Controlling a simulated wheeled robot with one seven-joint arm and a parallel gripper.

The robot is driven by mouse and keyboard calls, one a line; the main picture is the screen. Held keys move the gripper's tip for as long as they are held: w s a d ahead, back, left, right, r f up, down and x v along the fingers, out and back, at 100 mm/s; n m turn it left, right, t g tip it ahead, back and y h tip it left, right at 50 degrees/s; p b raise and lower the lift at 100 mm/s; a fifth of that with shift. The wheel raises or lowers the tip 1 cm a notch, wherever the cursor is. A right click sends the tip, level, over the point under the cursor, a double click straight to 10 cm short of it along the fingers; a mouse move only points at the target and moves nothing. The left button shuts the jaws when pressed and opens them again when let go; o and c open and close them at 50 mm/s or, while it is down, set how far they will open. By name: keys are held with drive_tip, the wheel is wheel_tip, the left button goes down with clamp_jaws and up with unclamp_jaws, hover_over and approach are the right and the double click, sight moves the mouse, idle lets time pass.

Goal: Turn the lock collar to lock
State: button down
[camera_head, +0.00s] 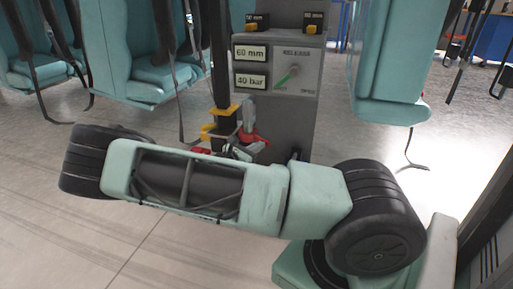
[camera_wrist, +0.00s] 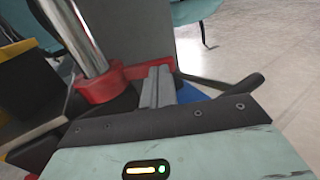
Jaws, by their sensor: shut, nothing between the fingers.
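A red collar (camera_wrist: 100,84) sits around the foot of a shiny metal rod (camera_wrist: 78,35) in the wrist view, with a red arm reaching right from it. In the head view red parts (camera_head: 256,139) show low in front of the grey post, partly hidden by my arm. My gripper (camera_wrist: 158,80) is shut and empty, its grey fingers close to the right of the red collar. I cannot tell whether the fingers touch it. The head view does not show the fingertips clearly. The collar's lock marks cannot be made out.
A grey post (camera_head: 275,120) carries a panel (camera_head: 276,70) with a dial and signs reading 60 mm and 40 bar. A yellow part (camera_head: 222,130) sits left of the red parts. Teal seats (camera_head: 140,60) with hanging straps stand on both sides. A black bar (camera_wrist: 240,90) lies right of the fingers.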

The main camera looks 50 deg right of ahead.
drive_tip(key=d+p, duration=0.1)
drive_tip(key=p, duration=0.4)
drive_tip(key=shift+s+d, duration=0.2)
drive_tip(key=shift+s, duration=0.2)
